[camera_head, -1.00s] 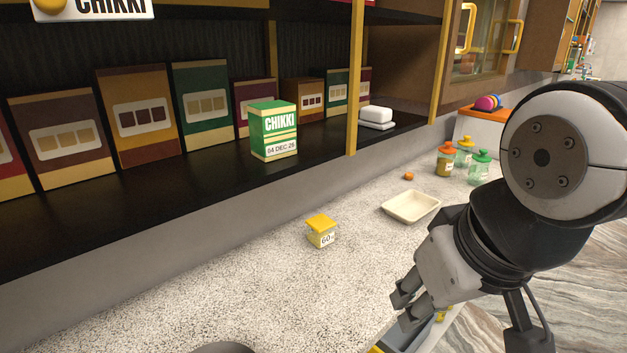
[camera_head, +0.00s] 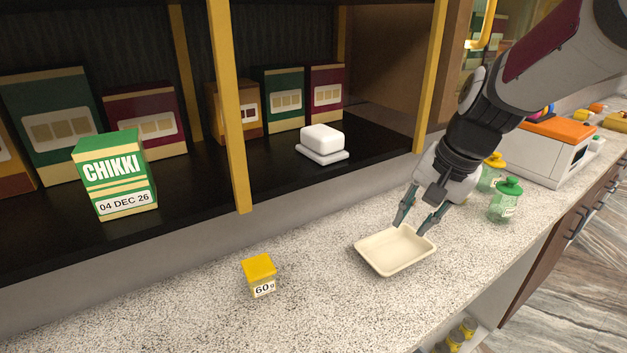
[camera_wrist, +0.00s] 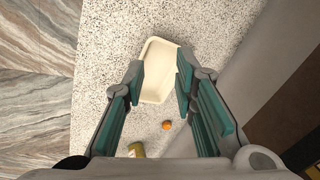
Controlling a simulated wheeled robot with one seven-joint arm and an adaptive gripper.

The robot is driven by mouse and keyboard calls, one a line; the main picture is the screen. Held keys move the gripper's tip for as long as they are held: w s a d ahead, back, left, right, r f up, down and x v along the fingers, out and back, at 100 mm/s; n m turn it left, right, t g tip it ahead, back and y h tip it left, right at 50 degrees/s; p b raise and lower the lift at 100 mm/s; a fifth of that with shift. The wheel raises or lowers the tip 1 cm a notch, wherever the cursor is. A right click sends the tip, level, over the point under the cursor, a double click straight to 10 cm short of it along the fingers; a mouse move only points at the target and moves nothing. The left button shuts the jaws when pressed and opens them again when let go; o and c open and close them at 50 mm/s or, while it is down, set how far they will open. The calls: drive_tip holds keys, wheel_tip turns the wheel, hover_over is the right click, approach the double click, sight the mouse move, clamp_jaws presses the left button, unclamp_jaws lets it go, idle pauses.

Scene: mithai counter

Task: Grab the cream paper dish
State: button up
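The cream paper dish (camera_head: 391,262) is a shallow rectangular tray lying flat on the speckled counter in the head view. My gripper (camera_head: 413,228) points down at the dish's far edge, its two fingers spread apart. In the wrist view the dish (camera_wrist: 158,72) shows beyond and between the open fingertips of my gripper (camera_wrist: 158,78). The right finger overlaps the dish's right edge in that view. I cannot tell whether either finger touches the dish. Nothing is held.
A yellow-lidded 60 g box (camera_head: 260,275) stands left of the dish. Green-lidded jar (camera_head: 506,200) and a white machine with an orange top (camera_head: 548,150) stand to the right. A shelf with a CHIKKI box (camera_head: 115,175) runs behind. An orange ball (camera_wrist: 167,125) lies near the dish.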

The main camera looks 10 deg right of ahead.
drive_tip(key=w+d+f+m+p, duration=0.1)
drive_tip(key=w+d+f+m, duration=0.45)
drive_tip(key=d+f, duration=0.3)
hover_over(413, 260)
drive_tip(key=shift+g, duration=0.3)
drive_tip(key=f, duration=0.5)
drive_tip(key=s+f, duration=0.1)
drive_tip(key=f, duration=0.1)
drive_tip(key=shift+d+f, duration=0.2)
drive_tip(key=shift+f, duration=0.1)
drive_tip(key=shift+x, duration=2.65)
drive_tip(key=shift+s+d, duration=0.1)
drive_tip(key=shift+c, duration=0.6)
clamp_jaws()
